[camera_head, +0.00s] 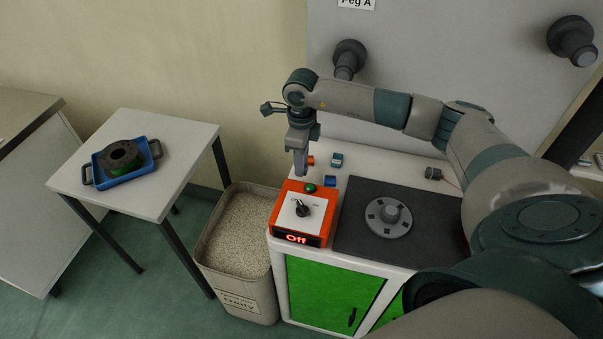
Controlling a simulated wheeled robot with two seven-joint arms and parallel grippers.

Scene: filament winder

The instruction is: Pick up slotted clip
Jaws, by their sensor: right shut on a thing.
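My right gripper (300,172) points down over the back left of the white bench, just behind the orange control box. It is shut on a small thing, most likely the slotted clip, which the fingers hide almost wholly. I cannot make out its shape, or whether it is clear of the bench top. A small orange piece (311,160) shows right beside the fingers; I cannot tell whether it touches them. My left gripper is not in view.
The control box (283,222) reads "Off". A teal piece (337,160), a blue piece (330,183) and a dark piece (433,173) lie on the bench (372,160). A grey disc (388,217) sits on the dark mat (352,240). A blue tray (150,150) holds a spool (121,156) at left.

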